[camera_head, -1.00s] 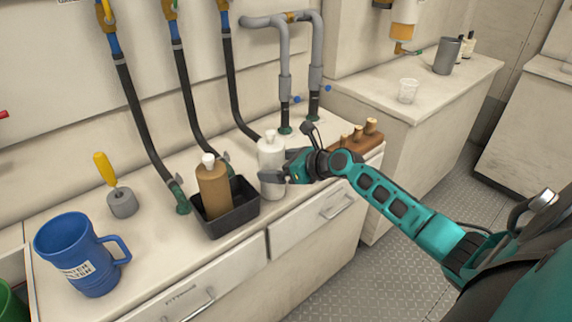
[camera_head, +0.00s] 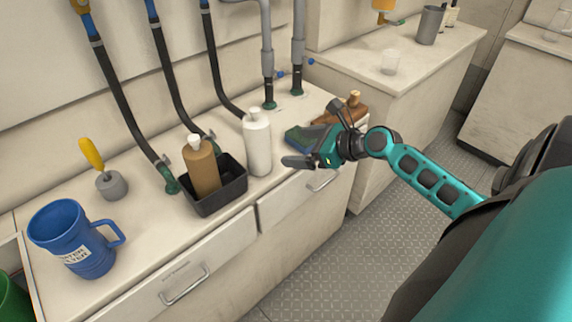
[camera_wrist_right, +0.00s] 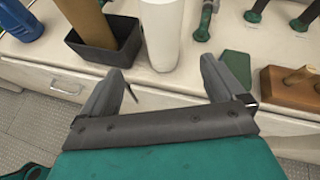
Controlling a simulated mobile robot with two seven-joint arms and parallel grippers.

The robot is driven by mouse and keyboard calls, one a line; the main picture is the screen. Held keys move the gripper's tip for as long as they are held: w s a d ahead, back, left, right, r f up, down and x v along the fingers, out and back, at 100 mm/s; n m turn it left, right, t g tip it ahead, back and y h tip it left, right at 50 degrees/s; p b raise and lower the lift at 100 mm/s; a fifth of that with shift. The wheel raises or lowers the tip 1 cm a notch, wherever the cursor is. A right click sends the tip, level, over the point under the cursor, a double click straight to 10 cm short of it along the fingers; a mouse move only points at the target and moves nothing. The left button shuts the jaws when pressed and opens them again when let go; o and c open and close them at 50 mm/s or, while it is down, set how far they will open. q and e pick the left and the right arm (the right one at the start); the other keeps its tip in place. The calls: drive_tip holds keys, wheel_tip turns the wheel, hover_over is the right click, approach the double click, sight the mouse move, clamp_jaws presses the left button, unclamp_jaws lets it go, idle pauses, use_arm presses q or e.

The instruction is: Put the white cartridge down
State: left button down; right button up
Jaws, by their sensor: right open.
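The white cartridge (camera_head: 257,144) stands upright on the counter, just right of the black tray, with its small cap on top. In the right wrist view the white cartridge (camera_wrist_right: 161,36) stands beyond the fingers, its top cut off by the frame. My right gripper (camera_head: 296,148) is open and empty, to the right of the cartridge and apart from it. Its two fingers (camera_wrist_right: 166,82) are spread wide in the wrist view with nothing between them. My left gripper is not in view.
The black tray (camera_head: 218,207) holds a tan bottle (camera_head: 202,168). A blue jug (camera_head: 75,238) and a yellow-handled tool (camera_head: 102,170) stand to the left. A green pad (camera_head: 303,136) and a wooden block with pegs (camera_wrist_right: 288,92) lie to the right. Hoses rise behind.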

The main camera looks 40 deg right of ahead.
drive_tip(key=s+a+f+n, duration=0.4)
drive_tip(key=a+n, duration=0.3)
drive_tip(key=n, duration=0.4)
drive_tip(key=s+a+f+n+h, duration=0.1)
drive_tip(key=s+a+f+n, duration=0.4)
drive_tip(key=n, duration=0.6)
drive_tip(key=s+a+f+n+g+h, duration=0.1)
drive_tip(key=s+a+f+n, duration=0.3)
drive_tip(key=a+n, duration=0.4)
drive_tip(key=s+n, duration=0.1)
drive_tip(key=n, duration=0.2)
drive_tip(key=shift+a+f, duration=0.3)
drive_tip(key=shift+f, duration=0.05)
drive_tip(key=shift+o, duration=0.4)
